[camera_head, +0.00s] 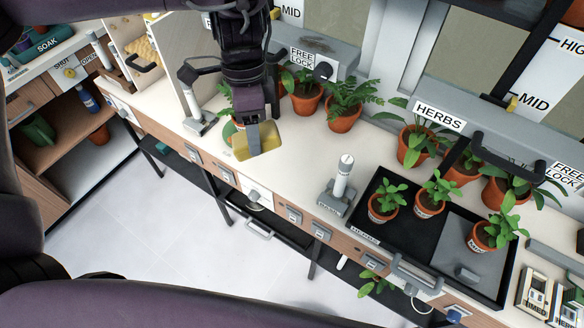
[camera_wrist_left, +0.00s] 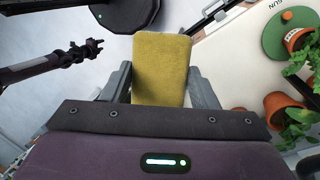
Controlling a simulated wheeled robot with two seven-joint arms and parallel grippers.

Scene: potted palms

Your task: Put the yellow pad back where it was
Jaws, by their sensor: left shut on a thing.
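The yellow pad (camera_head: 262,146) is a flat, rounded rectangle held in my left gripper (camera_head: 252,138). In the head view the pad is over the white bench top, left of the middle, near the front edge; its height above the bench is hard to tell. In the left wrist view the pad (camera_wrist_left: 161,68) stands out between the two grey fingers (camera_wrist_left: 163,90), which are shut on it. A green disc (camera_head: 229,130) lies just left of the pad, partly hidden by my gripper.
Potted plants (camera_head: 344,103) stand behind the pad along the wall. A grey lever stand (camera_head: 197,118) is to the left and another (camera_head: 340,188) to the right. A black tray (camera_head: 365,217) with plants is further right. Bare bench (camera_head: 290,165) lies right of the pad.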

